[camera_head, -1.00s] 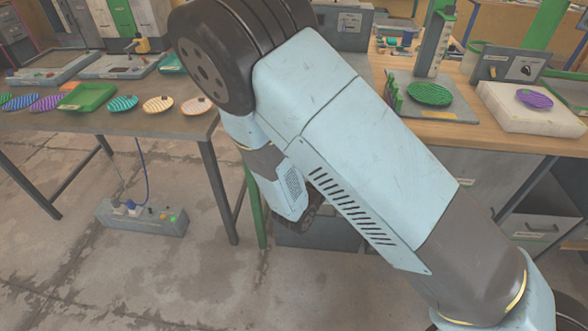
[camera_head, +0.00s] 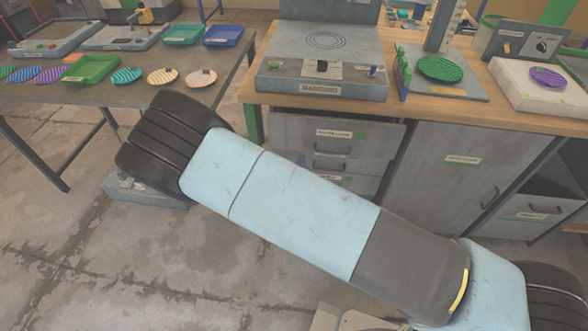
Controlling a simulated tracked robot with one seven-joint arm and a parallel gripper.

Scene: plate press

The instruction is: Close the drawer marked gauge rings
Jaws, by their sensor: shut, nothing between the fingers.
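A stack of grey drawers (camera_head: 290,128) sits under the wooden bench, with small labels, handles and green marks on the fronts. Their lower part is hidden behind my arm. Another grey drawer front (camera_head: 513,208) with a label and a handle shows low at the right, beyond the cabinet door; it seems to stand out from the bench. The label words are too small to read, so I cannot tell which drawer is marked gauge rings. My gripper does not show; my arm crosses the lower middle of the view.
A grey cabinet door (camera_head: 425,185) is beside the drawer stack. On the bench are a grey press base (camera_head: 300,85), a green plate (camera_head: 440,69) and a white block (camera_head: 515,90) bearing a purple plate. A side table (camera_head: 60,95) holds plates and trays. Bare concrete floor shows at the lower left.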

